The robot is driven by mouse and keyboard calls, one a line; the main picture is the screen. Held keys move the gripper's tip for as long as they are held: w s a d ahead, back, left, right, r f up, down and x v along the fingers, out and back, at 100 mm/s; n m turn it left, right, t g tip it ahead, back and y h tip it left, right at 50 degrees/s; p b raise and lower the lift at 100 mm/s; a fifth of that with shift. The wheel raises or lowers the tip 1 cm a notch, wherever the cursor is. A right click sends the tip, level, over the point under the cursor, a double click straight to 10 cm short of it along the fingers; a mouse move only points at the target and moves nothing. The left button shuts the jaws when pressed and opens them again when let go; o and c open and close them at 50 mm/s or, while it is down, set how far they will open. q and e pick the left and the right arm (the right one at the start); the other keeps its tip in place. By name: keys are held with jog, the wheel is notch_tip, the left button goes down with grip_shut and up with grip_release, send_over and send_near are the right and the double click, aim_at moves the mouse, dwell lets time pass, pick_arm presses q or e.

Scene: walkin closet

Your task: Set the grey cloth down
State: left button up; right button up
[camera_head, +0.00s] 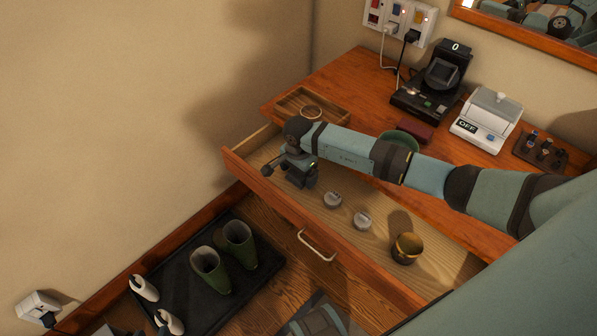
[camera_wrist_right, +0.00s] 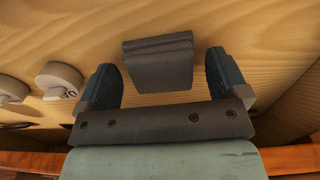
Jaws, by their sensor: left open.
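The grey cloth (camera_wrist_right: 158,62) shows in the right wrist view as a small dark folded block over the light wood of the open drawer. My right gripper (camera_wrist_right: 160,88) has its fingers wide apart, one on each side of the cloth, with a gap visible at both sides. In the head view my right gripper (camera_head: 299,173) points down into the far left part of the drawer (camera_head: 445,268). The cloth cannot be made out clearly there. Whether it rests fully on the drawer floor is hard to tell.
A wooden tray (camera_head: 335,112), green bowl (camera_head: 398,140), black device (camera_head: 437,83) and white device (camera_head: 486,120) are on the desk. Boots (camera_head: 210,272) stand on a floor mat.

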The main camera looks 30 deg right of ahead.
notch_tip(320, 180, up, 12)
jog(key=p, duration=0.1)
jog(key=shift+r, duration=0.2)
dwell(0.3)
dwell(0.5)
